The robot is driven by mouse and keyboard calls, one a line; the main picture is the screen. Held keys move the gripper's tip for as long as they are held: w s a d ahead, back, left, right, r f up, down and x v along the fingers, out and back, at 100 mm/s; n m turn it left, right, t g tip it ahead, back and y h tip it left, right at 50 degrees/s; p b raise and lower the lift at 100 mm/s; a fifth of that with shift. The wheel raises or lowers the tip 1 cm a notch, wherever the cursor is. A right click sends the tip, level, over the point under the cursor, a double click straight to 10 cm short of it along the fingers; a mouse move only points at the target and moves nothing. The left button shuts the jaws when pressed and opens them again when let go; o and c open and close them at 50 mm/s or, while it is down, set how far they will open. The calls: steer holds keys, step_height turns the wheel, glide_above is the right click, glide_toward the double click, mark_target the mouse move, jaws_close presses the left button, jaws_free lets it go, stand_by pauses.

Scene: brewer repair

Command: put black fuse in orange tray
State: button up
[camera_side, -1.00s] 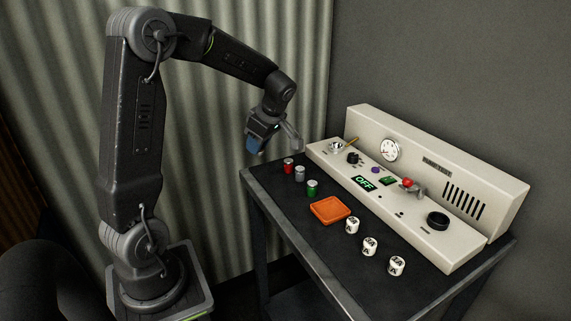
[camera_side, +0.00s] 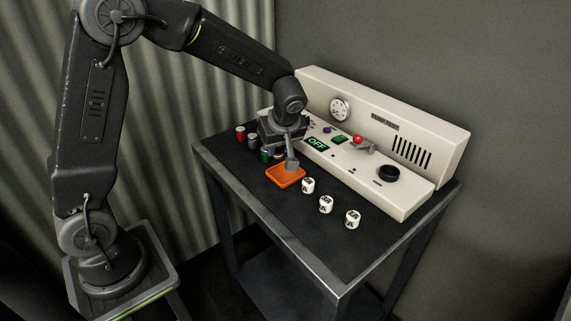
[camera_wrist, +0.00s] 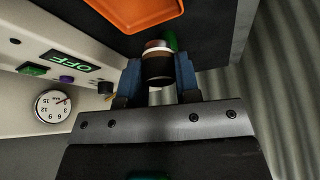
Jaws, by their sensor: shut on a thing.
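My gripper (camera_side: 289,158) is low over the table, just above the back edge of the orange tray (camera_side: 286,178). In the wrist view its blue-padded jaws (camera_wrist: 159,74) are shut on the black fuse (camera_wrist: 159,66), a dark cylinder with a copper-coloured and pale end. The orange tray (camera_wrist: 135,14) lies beyond the fuse in that view, and its visible part is empty. The fuse is hidden by the jaws in the side view, and I cannot tell its exact height above the tray.
Red (camera_side: 240,133), grey (camera_side: 253,141) and green (camera_side: 266,155) cylinders stand left of the tray. Three white marked cylinders (camera_side: 326,204) stand to its right. The cream control panel (camera_side: 390,190), with OFF display and knobs, runs along the back. The front table strip is clear.

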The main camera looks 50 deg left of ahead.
mark_target(283, 172)
steer(key=shift+w+d+f, duration=0.55)
steer(key=shift+d+f, duration=0.15)
steer(key=shift+d, duration=0.2)
steer(key=shift+f, duration=1.9)
steer(key=shift+f, duration=0.15)
steer(key=o, duration=0.7)
